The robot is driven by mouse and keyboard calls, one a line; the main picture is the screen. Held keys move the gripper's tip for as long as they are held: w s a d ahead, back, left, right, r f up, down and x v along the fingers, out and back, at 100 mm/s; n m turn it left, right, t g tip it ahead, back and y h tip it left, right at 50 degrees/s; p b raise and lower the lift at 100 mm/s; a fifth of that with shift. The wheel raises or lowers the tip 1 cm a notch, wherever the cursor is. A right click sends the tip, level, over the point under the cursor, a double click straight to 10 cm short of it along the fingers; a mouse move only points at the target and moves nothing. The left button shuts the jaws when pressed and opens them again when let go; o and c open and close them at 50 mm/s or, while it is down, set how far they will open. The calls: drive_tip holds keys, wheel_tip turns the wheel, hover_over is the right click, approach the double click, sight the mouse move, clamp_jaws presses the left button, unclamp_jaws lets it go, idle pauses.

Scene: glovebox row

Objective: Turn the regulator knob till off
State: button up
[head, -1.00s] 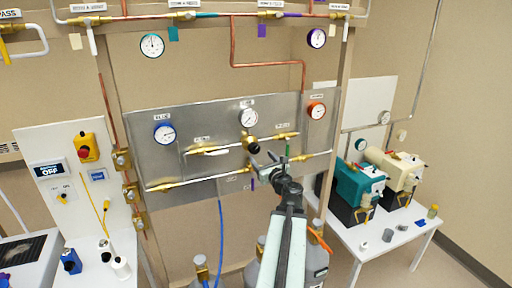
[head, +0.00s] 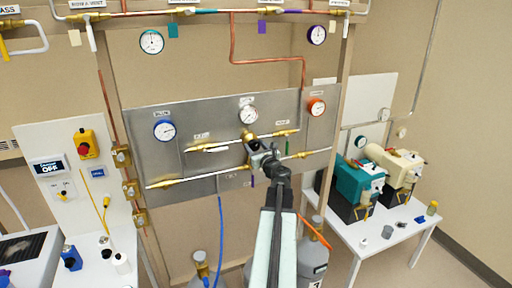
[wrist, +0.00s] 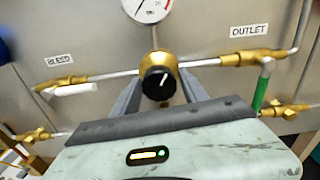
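The regulator (head: 252,143) is a brass body with a black knob, mounted mid-panel below a round white gauge (head: 248,115). In the wrist view the black knob (wrist: 158,83) faces me, its white mark pointing up and slightly right. My gripper (head: 264,158) is at the regulator in the head view and partly hides the knob. In the wrist view my gripper's fingers (wrist: 160,86) stand on either side of the knob, spread apart. I cannot tell whether either finger touches it.
Brass valves and pipes run beside the regulator, with a white handle (wrist: 75,90) near the BLEED label and a green handle (wrist: 262,88) below OUTLET. A blue gauge (head: 164,130) and a red gauge (head: 316,106) flank it. Pumps (head: 360,182) stand on the right table.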

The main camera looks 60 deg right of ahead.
drive_tip(key=c, duration=0.9)
drive_tip(key=shift+n, duration=0.4)
